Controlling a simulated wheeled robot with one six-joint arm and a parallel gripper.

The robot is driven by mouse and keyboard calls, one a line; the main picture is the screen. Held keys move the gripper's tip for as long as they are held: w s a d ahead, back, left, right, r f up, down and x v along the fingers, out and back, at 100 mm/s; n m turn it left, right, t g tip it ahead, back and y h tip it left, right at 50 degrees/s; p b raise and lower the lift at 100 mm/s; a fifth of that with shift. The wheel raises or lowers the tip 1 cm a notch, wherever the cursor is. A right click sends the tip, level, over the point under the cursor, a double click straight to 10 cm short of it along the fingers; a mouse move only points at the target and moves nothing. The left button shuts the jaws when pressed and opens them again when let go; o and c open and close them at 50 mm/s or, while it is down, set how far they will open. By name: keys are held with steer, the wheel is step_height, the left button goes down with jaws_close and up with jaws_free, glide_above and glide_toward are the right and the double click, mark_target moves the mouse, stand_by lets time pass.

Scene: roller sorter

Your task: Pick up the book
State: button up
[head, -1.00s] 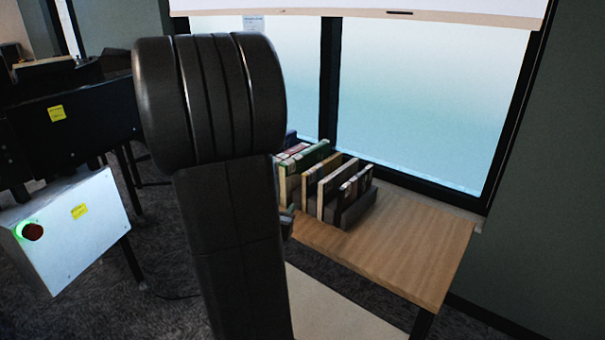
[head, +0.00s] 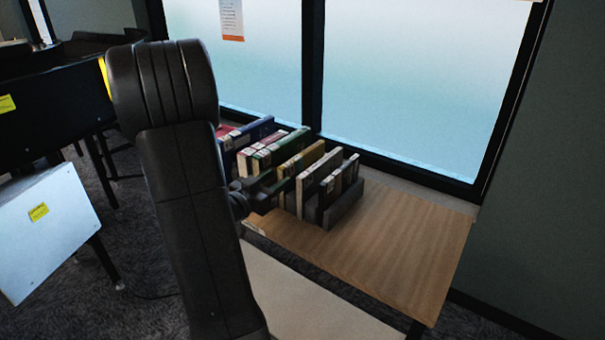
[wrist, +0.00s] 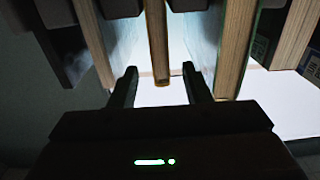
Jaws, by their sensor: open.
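Several upright books stand in a row on the wooden table (head: 415,235), in front of the window. My gripper (head: 265,190) is at the near side of the row, pointing at the books. In the wrist view my gripper (wrist: 160,82) is open, with one dark finger on each side. A thin book (wrist: 157,42) with tan page edges lines up with the gap between the fingers. I cannot tell how far it reaches into the gap. A thicker book (wrist: 236,50) stands just right of the right finger. Another book (wrist: 93,45) stands left of the left finger.
A dark bookend (head: 344,204) closes the right end of the row. The table to its right is clear. A lower pale shelf (head: 300,295) lies below the near edge.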

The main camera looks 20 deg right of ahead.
mark_target(288, 171)
steer(key=shift+p+x, duration=0.3)
steer(key=shift+x, duration=2.85)
steer(key=shift+a+f, duration=0.1)
steer(key=shift+c, duration=0.4)
jaws_close()
